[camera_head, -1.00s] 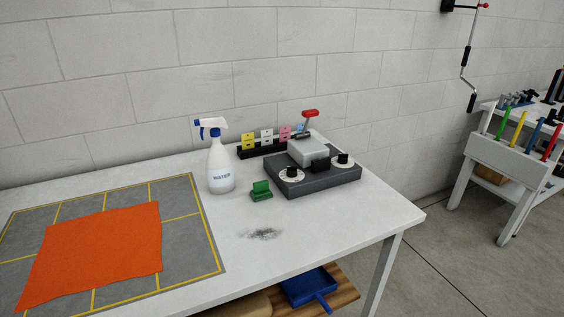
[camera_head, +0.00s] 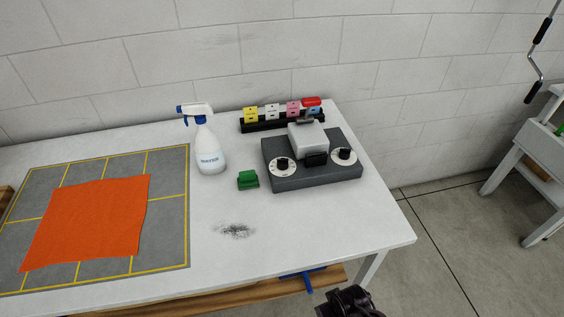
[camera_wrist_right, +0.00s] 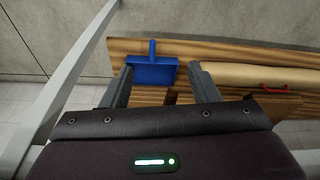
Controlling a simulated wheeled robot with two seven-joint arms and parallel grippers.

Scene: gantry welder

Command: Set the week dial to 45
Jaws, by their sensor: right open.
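A dark grey device (camera_head: 313,179) with a light grey block and a red-tipped lever sits at the back right of the white table. It carries two white dials with black knobs, a left dial (camera_head: 283,168) and a right dial (camera_head: 344,156). Their markings are too small to read, so I cannot tell which is the week dial. My right gripper (camera_head: 350,300) shows at the bottom edge of the head view, below and in front of the table, away from the dials. In the right wrist view its fingers (camera_wrist_right: 160,85) are apart and empty. My left gripper is not in view.
A spray bottle (camera_head: 209,150), a green block (camera_head: 248,180) and a rack of coloured tags (camera_head: 282,122) stand near the device. An orange cloth (camera_head: 85,222) lies on a grey mat at left. A dark smudge (camera_head: 235,230) marks the table. A blue dustpan (camera_wrist_right: 152,72) is on the lower shelf.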

